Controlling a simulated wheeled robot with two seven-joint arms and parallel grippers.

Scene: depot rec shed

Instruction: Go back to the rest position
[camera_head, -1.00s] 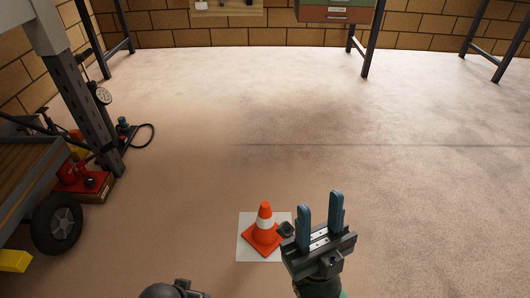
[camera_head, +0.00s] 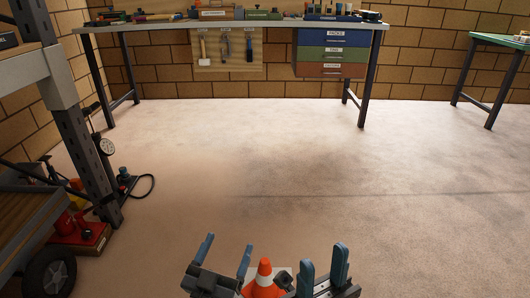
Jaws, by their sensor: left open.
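My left gripper (camera_head: 226,249) is at the bottom of the head view, its two blue fingers apart with nothing between them. My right gripper (camera_head: 323,260) is to its right, its blue fingers also apart and empty. An orange and white cone (camera_head: 264,273) shows between the two grippers, on the floor. Its base is cut off by the frame and partly hidden by my grippers.
A workbench (camera_head: 240,24) with tools and a drawer cabinet (camera_head: 331,53) stands along the back wall. A green-topped table (camera_head: 500,41) is at the right. A shelf rack (camera_head: 75,130), a red jack (camera_head: 75,228) and a wheel (camera_head: 50,272) are at the left. The middle floor is clear.

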